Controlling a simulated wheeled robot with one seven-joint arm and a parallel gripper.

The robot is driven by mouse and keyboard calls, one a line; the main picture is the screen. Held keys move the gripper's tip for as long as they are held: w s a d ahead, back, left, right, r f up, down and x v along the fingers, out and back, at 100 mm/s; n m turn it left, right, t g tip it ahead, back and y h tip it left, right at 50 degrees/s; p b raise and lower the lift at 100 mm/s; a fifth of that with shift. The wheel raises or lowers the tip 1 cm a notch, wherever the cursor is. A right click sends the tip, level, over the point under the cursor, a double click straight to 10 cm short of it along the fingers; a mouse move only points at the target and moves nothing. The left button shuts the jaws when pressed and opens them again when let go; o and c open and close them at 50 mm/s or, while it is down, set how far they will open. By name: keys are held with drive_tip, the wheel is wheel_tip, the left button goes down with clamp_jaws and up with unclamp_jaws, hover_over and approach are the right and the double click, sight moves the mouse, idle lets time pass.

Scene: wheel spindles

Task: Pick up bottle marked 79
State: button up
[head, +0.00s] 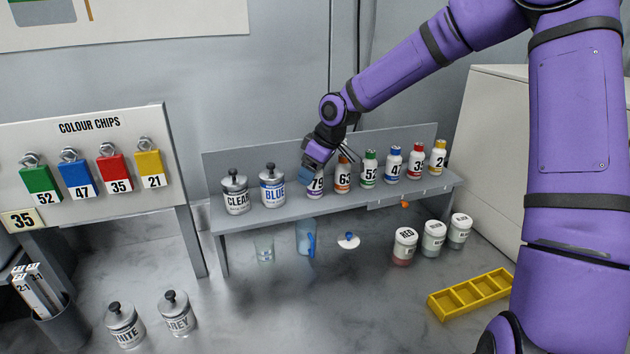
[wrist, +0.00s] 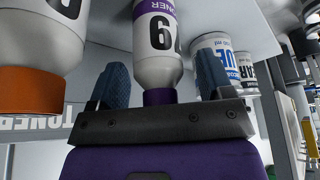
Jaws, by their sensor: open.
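The bottle marked 79 (head: 316,187) stands on the grey shelf between the BLUE canister and the bottle marked 63. My gripper (head: 312,172) is over its top and hides its cap in the head view. In the wrist view the bottle (wrist: 158,45) appears upside down, white with a purple band and a purple cap. My gripper (wrist: 160,85) is open there, with one blue finger on each side of the cap and a visible gap on both sides.
The bottle marked 63 (head: 343,176) with an orange cap is close on the right. The BLUE canister (head: 273,187) is close on the left. More bottles stand farther right on the shelf (head: 290,217). A yellow tray (head: 470,293) lies below on the counter.

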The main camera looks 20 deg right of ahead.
drive_tip(key=c, duration=1.1)
drive_tip(key=shift+r, duration=0.1)
